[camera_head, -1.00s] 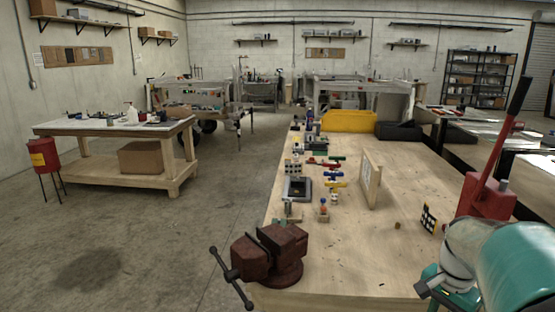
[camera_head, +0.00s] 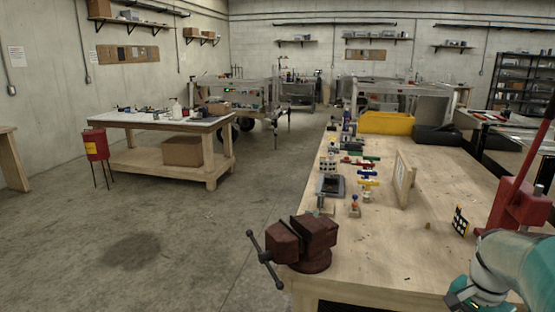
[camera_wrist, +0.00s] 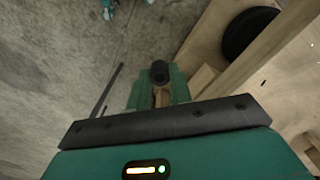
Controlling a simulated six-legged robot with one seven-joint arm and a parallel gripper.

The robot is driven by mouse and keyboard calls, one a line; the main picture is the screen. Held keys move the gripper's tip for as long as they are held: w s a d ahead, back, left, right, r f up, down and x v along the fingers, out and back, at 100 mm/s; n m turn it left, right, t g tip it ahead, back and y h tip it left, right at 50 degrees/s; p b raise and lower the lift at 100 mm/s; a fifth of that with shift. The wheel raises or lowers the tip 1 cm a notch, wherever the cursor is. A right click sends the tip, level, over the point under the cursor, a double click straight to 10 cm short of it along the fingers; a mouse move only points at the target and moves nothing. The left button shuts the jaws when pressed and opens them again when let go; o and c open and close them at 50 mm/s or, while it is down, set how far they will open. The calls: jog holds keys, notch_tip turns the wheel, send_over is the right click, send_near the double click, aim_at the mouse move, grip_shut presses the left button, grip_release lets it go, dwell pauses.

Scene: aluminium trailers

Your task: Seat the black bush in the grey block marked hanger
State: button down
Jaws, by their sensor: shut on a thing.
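The black bush (camera_wrist: 159,72) is a short dark cylinder with a hole in its end. In the wrist view it sits between the green fingertips of my gripper (camera_wrist: 158,88), which is shut on it. In the head view only part of my gripper (camera_head: 468,298) shows, low at the right by the bench's near edge, and the bush is hidden there. I cannot make out a block marked hanger; any marking on the small parts along the bench is too small to read.
The wooden bench (camera_head: 390,245) carries a red-brown vise (camera_head: 305,243), a dark grey tray-like piece (camera_head: 330,186), an upright wooden board (camera_head: 404,180), a yellow bin (camera_head: 387,122) and a red lever press (camera_head: 520,205). A round black thing (camera_wrist: 250,32) lies in the wrist view.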

jog(key=w+a+f+n, duration=0.9)
jog(key=w+a+f, duration=0.6)
jog(key=w+f, duration=0.15)
jog(key=w+a+f+n, duration=0.4)
jog(key=a+f, duration=0.4)
jog(key=a, duration=0.3)
jog(key=shift+f, duration=0.3)
